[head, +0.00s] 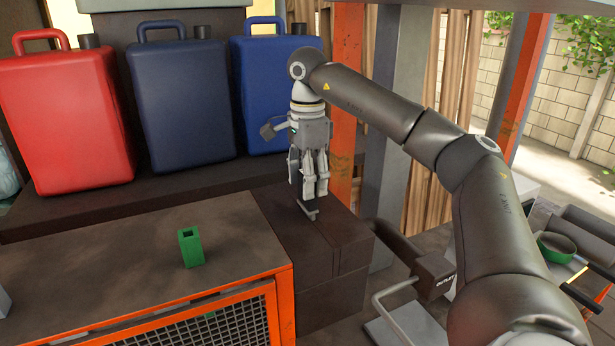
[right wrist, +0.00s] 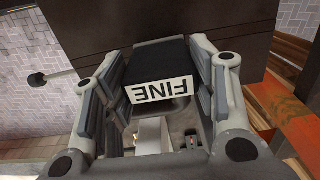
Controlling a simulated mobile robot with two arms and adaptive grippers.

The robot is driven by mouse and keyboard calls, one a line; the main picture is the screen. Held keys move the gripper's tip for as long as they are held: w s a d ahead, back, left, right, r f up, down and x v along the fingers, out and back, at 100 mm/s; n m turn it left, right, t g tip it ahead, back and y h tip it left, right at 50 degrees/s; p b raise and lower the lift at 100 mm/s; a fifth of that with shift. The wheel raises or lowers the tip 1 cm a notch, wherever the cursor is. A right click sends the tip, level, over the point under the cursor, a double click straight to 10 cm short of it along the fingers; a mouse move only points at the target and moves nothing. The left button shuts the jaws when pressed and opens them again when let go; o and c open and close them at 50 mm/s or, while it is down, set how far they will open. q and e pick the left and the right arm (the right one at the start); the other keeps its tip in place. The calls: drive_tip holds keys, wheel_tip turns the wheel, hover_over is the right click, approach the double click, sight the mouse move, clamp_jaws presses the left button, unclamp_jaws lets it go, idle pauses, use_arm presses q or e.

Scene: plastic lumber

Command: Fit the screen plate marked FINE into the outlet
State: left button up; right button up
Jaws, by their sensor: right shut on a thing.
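My right gripper (head: 309,192) points down over a dark brown block (head: 325,240) at the middle of the head view. It is shut on the screen plate marked FINE, a dark piece with a white label. In the right wrist view the plate's FINE label (right wrist: 162,91) sits between the fingers, reading upside down. In the head view only a dark strip of the plate (head: 311,213) shows below the fingertips; I cannot tell whether it touches the block. The outlet (head: 435,272), a dark part lettered OUTLET, is to the lower right, apart from the gripper. My left gripper is not in view.
A green open-topped holder (head: 190,247) stands on the orange-edged bench (head: 110,265). Red (head: 65,120), dark blue (head: 183,100) and blue (head: 265,85) cans stand behind. An orange post (head: 345,85) rises behind the gripper. A bent metal bar (head: 385,298) is beside the outlet.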

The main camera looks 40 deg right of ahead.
drive_tip(key=shift+f, duration=0.1)
idle(0.3)
drive_tip(key=o, duration=1.5)
drive_tip(key=shift+o, duration=0.2)
wheel_tip(320, 180, up, 12)
